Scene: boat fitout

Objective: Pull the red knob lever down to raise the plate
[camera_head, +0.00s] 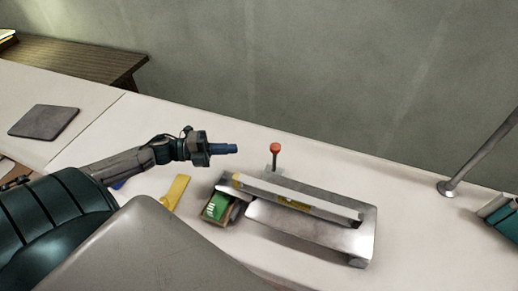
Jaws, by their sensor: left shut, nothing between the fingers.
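The red knob (275,147) tops a thin upright lever (275,162) at the back of a grey metal device on the white table. The device's shiny plate (300,226) lies in front, with a long pale bar (295,196) across it bearing a yellow mark. My left gripper (236,149) comes in from the left and is shut and empty. Its tip points right toward the red knob, with a visible gap between them. My right gripper is not in view.
A box with a green face (215,207) and a yellow piece (176,191) lie left of the device. A grey flat pad (44,122) is at far left. A metal pole (482,152) and teal books (502,215) stand at right. A grey wall closes the back.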

